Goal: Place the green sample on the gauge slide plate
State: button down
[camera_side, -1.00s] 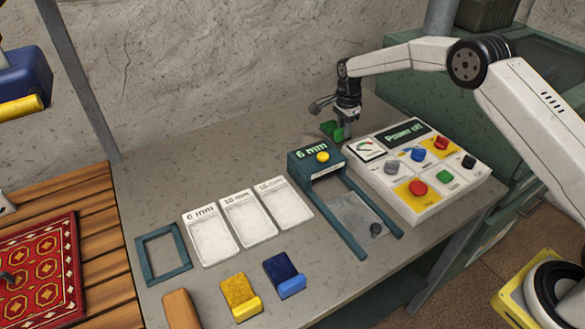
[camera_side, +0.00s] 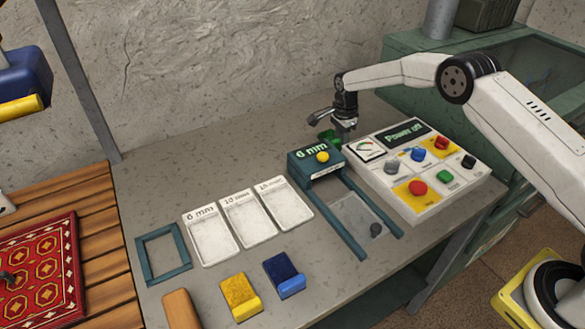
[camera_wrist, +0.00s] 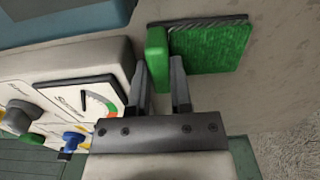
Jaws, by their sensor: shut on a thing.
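The green sample (camera_wrist: 208,48) is an L-shaped green piece with a textured pad and a raised lip. In the wrist view my gripper (camera_wrist: 162,66) has its fingers closed around the lip. In the side view the sample (camera_side: 326,137) shows only in part behind the gauge, below my gripper (camera_side: 343,136). I cannot tell whether it touches the table. The gauge slide plate (camera_side: 352,212) is a pale plate between two teal rails, in front of the gauge head (camera_side: 316,162) marked 6 mm. A small dark knob (camera_side: 376,229) sits on the plate.
The control panel (camera_side: 415,178), reading Power off, stands right of the gauge. A yellow sample (camera_side: 240,296), a blue sample (camera_side: 284,275) and a teal frame (camera_side: 163,254) lie near the front.

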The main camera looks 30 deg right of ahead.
jog(key=shift+f, duration=0.15)
jog(key=c, duration=0.8)
grip_release()
notch_tip(320, 180, up, 12)
jog(key=shift+r, duration=0.2)
jog(key=shift+s, duration=0.1)
dwell(0.3)
